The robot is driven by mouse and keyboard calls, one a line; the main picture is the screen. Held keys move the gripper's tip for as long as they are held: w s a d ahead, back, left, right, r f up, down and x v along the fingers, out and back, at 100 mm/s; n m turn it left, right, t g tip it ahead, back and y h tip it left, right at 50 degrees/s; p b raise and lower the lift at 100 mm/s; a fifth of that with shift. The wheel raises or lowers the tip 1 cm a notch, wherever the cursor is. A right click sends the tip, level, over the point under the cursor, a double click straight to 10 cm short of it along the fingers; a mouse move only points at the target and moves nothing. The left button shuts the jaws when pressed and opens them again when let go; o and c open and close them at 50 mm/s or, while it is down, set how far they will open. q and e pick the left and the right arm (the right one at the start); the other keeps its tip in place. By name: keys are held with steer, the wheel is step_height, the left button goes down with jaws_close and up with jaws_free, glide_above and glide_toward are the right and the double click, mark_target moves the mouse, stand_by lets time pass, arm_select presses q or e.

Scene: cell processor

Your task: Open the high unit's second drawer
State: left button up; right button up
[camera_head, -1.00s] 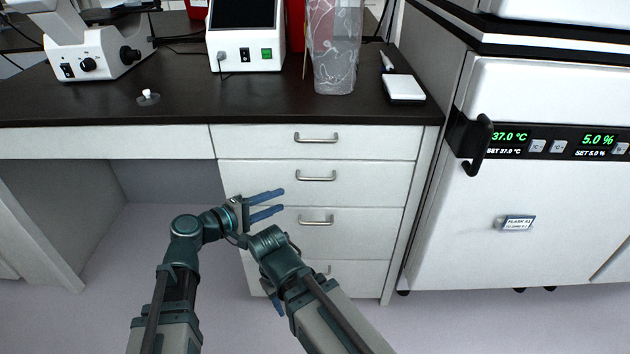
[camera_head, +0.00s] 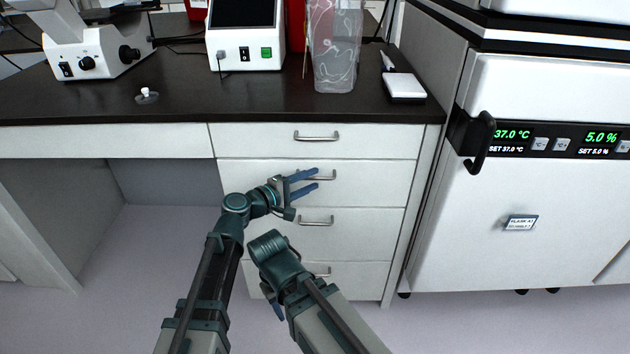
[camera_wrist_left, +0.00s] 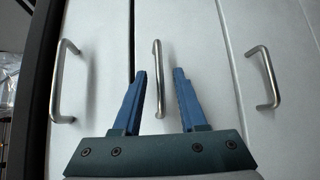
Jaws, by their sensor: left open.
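The white drawer unit under the counter has a column of drawers with metal bar handles. The second drawer (camera_head: 375,185) from the top is shut. Its handle (camera_head: 331,176) is partly covered by my left gripper (camera_head: 317,180), which is open with blue fingers at the drawer front. In the left wrist view, this handle (camera_wrist_left: 157,80) shows between the two fingers of the left gripper (camera_wrist_left: 160,74), nearer the left finger; contact cannot be told.
The top drawer handle (camera_head: 316,136) is above and the third drawer handle (camera_head: 316,221) below; both drawers are shut. The dark countertop (camera_head: 230,105) overhangs above. A white incubator (camera_head: 545,260) stands to the right. Open knee space is at left.

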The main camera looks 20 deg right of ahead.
arm_select(q)
steer(key=shift+x, duration=1.1)
steer(key=shift+c, duration=0.4)
jaws_close()
stand_by(0.4)
